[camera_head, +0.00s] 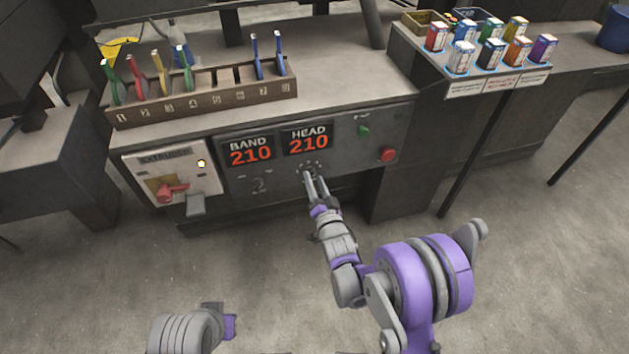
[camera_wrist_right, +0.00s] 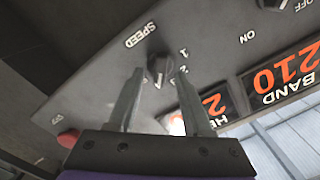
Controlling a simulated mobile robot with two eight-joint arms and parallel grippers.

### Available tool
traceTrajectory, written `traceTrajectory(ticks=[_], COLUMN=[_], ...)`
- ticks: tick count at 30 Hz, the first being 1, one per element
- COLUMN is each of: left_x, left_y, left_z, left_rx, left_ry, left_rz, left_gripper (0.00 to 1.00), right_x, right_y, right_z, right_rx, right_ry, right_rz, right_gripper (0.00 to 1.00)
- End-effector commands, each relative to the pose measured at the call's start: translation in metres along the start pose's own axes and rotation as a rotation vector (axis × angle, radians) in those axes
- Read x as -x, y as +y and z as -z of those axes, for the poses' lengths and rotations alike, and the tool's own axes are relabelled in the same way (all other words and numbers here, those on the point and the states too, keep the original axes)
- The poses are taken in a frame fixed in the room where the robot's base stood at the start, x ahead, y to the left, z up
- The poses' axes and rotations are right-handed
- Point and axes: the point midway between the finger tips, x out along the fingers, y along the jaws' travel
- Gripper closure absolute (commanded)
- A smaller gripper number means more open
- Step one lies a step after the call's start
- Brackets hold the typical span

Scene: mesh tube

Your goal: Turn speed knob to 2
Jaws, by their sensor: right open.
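The speed knob (camera_wrist_right: 158,68) is a small dark knob on the grey control panel, under the printed word SPEED (camera_wrist_right: 141,35). The digits 1 and 2 show to its right in the right wrist view; I cannot tell which its pointer faces. My right gripper (camera_wrist_right: 160,75) is open, with one finger on each side of the knob; I cannot tell whether they touch it. In the head view the right gripper (camera_head: 311,178) reaches the panel below the HEAD display and partly hides the knob. Part of my left arm shows at the bottom, but no left fingers.
The BAND display (camera_head: 249,151) and HEAD display (camera_head: 307,139) read 210. A red button (camera_head: 387,154) and green switch (camera_head: 364,131) sit to the right. A red-handled switch (camera_head: 170,191) is at left. A numbered tool rack (camera_head: 200,102) stands above; floor in front is clear.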

Motion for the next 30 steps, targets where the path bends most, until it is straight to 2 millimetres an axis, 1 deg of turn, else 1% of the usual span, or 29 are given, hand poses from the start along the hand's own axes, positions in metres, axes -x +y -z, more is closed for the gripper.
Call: traceTrajectory(ticks=[3,10,14,15,17,18,19,30], left_x=[-0.0004,-0.0003,-0.0003,-0.0003,-0.0003,-0.0003,-0.0003,-0.0003], left_y=[0.0,0.0,0.0,0.0,0.0,0.0,0.0,0.0], left_z=[-0.0001,0.0,-0.0001,0.0,0.0,0.0,0.0,0.0], left_rx=[0.0,0.0,0.0,0.0,0.0,0.0,0.0,0.0], left_ry=[0.0,0.0,0.0,0.0,0.0,0.0,0.0,0.0], left_rz=[0.0,0.0,0.0,0.0,0.0,0.0,0.0,0.0], left_gripper=[1.0,1.0,1.0,1.0,1.0,1.0,1.0,1.0], right_x=[-0.0044,-0.0046,-0.0045,-0.0045,-0.0045,-0.0044,-0.0044,-0.0043], right_y=[-0.0002,-0.0002,-0.0002,-0.0002,-0.0002,-0.0002,-0.0002,-0.0002], right_z=[0.0,0.0002,0.0002,0.0002,0.0002,0.0002,0.0002,0.0002], right_rx=[0.0,0.0,0.0,0.0,0.0,0.0,0.001,0.012], right_ry=[0.0,0.0,0.0,0.0,0.0,0.0,0.0,0.0], right_rz=[0.0,0.0,0.0,0.0,0.0,0.0,0.0,0.0], right_gripper=[0.5,0.5,0.73,0.81,0.91,0.99,1.0,1.0])
